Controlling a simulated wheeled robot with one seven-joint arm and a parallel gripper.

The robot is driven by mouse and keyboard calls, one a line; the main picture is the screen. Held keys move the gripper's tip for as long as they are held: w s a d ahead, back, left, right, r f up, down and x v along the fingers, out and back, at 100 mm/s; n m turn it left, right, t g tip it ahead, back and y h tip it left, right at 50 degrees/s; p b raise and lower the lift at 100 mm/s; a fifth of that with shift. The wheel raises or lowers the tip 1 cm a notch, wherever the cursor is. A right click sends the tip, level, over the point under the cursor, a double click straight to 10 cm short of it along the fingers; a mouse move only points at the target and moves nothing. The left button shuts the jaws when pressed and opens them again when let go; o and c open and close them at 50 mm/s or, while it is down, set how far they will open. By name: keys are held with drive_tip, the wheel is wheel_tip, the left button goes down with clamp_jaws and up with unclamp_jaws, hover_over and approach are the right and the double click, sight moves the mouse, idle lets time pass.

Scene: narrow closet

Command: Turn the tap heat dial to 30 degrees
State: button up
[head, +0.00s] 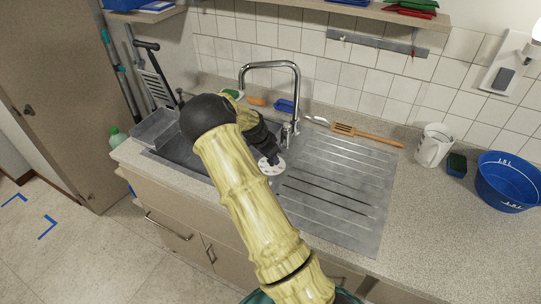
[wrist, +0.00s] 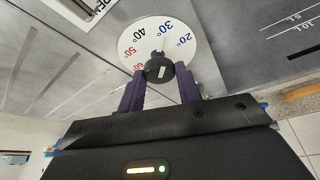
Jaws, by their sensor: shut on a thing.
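The tap heat dial (wrist: 180,52) is a white disc in the wrist view, marked 20° and 30° in blue, 40° in black, 50° and 60° in red. Its black knob (wrist: 156,73) has a short white mark, roughly in line with the 30° side; the exact setting is hard to read. My gripper (wrist: 161,84) has one dark finger on each side of the knob and is shut on it. In the head view, the dial (head: 272,166) shows below the chrome tap (head: 297,90), at the end of my arm, which partly hides the sink.
A steel drainboard (head: 345,185) lies right of the dial.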

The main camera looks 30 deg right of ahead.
drive_tip(key=o, duration=1)
drive_tip(key=shift+c, duration=0.2)
drive_tip(key=b+v, duration=0.2)
drive_tip(key=v, duration=1.5)
drive_tip(key=shift+r, duration=0.2)
drive_tip(key=s+a+f+n+y, duration=0.1)
drive_tip(key=s+a+n, duration=0.2)
drive_tip(key=s+n, duration=0.2)
drive_tip(key=s+a+f+n+t+y, duration=0.1)
drive_tip(key=s+a+n, duration=0.3)
drive_tip(key=s, duration=0.7)
drive_tip(key=s+a+f+n+y, duration=0.2)
drive_tip(key=s+n, duration=0.4)
drive_tip(key=s, duration=0.3)
drive_tip(key=shift+a+f, duration=0.3)
drive_tip(key=shift+a, duration=0.6)
drive_tip(key=shift+s, duration=0.1)
